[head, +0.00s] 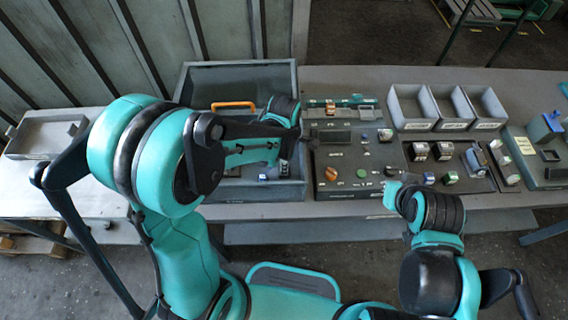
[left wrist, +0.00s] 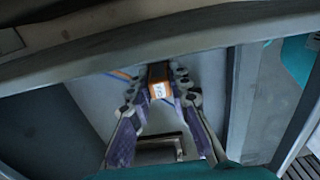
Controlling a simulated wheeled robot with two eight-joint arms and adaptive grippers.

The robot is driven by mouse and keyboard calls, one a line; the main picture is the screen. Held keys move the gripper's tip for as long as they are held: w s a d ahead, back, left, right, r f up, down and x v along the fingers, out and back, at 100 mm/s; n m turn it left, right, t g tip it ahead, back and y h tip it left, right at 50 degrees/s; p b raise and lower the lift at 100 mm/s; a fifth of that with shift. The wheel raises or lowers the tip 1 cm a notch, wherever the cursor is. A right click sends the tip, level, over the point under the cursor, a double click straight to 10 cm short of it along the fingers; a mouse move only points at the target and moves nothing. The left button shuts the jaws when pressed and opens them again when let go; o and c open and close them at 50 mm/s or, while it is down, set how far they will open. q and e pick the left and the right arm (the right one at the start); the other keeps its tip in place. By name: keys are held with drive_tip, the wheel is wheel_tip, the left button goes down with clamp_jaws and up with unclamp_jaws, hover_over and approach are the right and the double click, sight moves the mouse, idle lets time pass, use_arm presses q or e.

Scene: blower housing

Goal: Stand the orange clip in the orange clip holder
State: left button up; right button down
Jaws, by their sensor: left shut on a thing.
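My left gripper (left wrist: 158,72) is shut on the orange clip (left wrist: 158,90), a small orange block with a white printed label, seen between the two fingertips in the left wrist view. In the head view the left gripper (head: 284,148) is at the right side of the grey crate, and the clip in it cannot be made out. My right gripper (head: 392,193) is near the front edge of the table, and its fingers are too unclear to read. I cannot pick out the orange clip holder with certainty.
The deep grey crate (head: 240,72) holds an orange handle-shaped thing (head: 233,105) and small parts. A dark panel (head: 345,155) with an orange knob (head: 331,174) lies right of it. A grey tray (head: 42,140) sits at far left.

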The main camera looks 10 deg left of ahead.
use_arm(q)
drive_tip(key=shift+f+b, duration=0.45)
idle(0.5)
drive_tip(key=o, duration=1)
drive_tip(key=shift+c, duration=0.2)
wheel_tip(320, 180, up, 12)
drive_tip(key=s+a+m+t+b, duration=0.3)
drive_tip(key=s+a+m+t, duration=0.4)
drive_tip(key=m, duration=1.3)
drive_tip(key=shift+s+a+f+m, duration=0.35)
drive_tip(key=shift+s+a+m, duration=0.1)
drive_tip(key=shift+s, duration=0.6)
